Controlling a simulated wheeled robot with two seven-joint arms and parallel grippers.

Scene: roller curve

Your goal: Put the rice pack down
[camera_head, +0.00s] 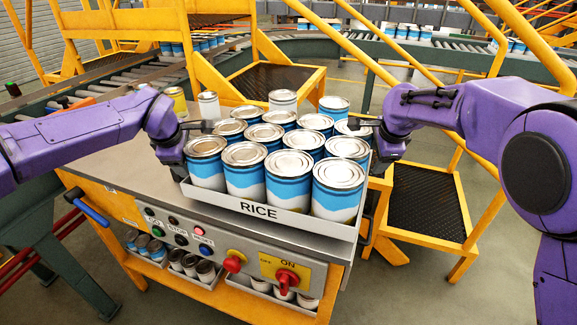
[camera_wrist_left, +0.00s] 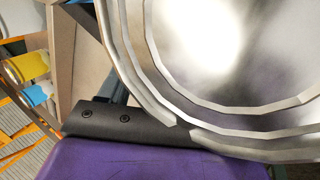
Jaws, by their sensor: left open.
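The rice pack is a light grey tray marked RICE (camera_head: 258,210), filled with several blue-and-white cans with silver lids. It is level at the front of the workbench top (camera_head: 120,172); I cannot tell whether its base touches the surface. My left gripper (camera_head: 192,127) is at the tray's left side, open, with a dark finger beside the cans. In the left wrist view a silver can lid (camera_wrist_left: 225,50) fills the upper right, close to the dark finger (camera_wrist_left: 115,115). My right gripper (camera_head: 362,126) is at the tray's right side; its fingers are partly hidden, so its grip is unclear.
The bench front carries buttons and red switches (camera_head: 287,278), with small cans in bins below. Two more cans (camera_head: 208,105) stand behind the tray at left. Yellow frames (camera_head: 440,245) and a roller conveyor (camera_head: 400,50) surround the bench. Bare bench top shows at left.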

